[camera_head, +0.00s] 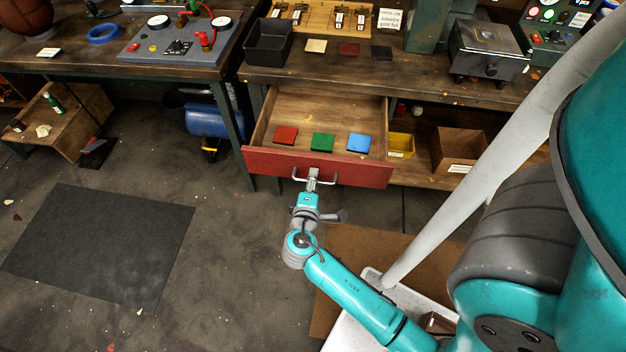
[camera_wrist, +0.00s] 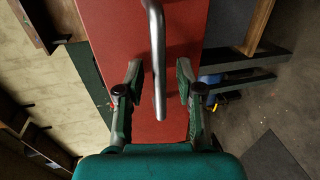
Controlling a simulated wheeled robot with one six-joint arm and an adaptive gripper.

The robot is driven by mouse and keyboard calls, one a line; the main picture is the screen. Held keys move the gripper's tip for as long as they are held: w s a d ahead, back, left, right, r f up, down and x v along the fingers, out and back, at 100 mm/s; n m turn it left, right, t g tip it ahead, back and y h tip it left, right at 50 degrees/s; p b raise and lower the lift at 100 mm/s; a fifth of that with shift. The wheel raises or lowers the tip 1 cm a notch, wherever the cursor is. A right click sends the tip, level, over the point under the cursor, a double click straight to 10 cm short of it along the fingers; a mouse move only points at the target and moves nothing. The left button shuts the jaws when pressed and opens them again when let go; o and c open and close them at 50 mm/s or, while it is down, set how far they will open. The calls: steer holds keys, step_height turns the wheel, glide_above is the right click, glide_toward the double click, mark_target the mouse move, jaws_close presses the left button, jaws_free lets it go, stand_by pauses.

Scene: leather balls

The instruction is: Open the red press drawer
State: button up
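The red press drawer (camera_head: 340,168) is pulled well out from under the right workbench, and its wooden inside shows. Its red front also fills the middle of the wrist view (camera_wrist: 190,30). The metal bar handle (camera_head: 297,178) runs along the front; in the wrist view the bar (camera_wrist: 158,60) comes down between my fingers. My gripper (camera_head: 312,176) is at the handle. In the wrist view my gripper (camera_wrist: 158,80) has its fingers apart, one on each side of the bar, with gaps to it.
Red (camera_head: 285,135), green (camera_head: 322,142) and blue (camera_head: 359,143) blocks lie in the drawer. A yellow bin (camera_head: 400,146) and a cardboard box (camera_head: 457,148) stand on the lower shelf to the right. A dark mat (camera_head: 100,245) lies on open floor at left.

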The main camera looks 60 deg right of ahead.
steer(key=shift+a, duration=0.1)
steer(key=v, duration=1.1)
steer(key=shift+s+a, duration=0.2)
steer(key=shift+a, duration=0.15)
stand_by(0.5)
steer(key=s+a+f+n+t+y, duration=0.2)
steer(key=s+a+f+t+y, duration=0.3)
steer(key=s+a+y, duration=0.55)
steer(key=s+a+r+m+t+y, duration=0.1)
steer(key=s+r+m+t+y, duration=0.1)
steer(key=r, duration=0.5)
steer(key=s+a+r+m+t+y, duration=0.2)
steer(key=s+r+m, duration=0.2)
steer(key=r, duration=0.4)
steer(key=shift+s+a+r+m, duration=0.2)
steer(key=shift+s+r+m, duration=0.1)
steer(key=shift+s, duration=0.4)
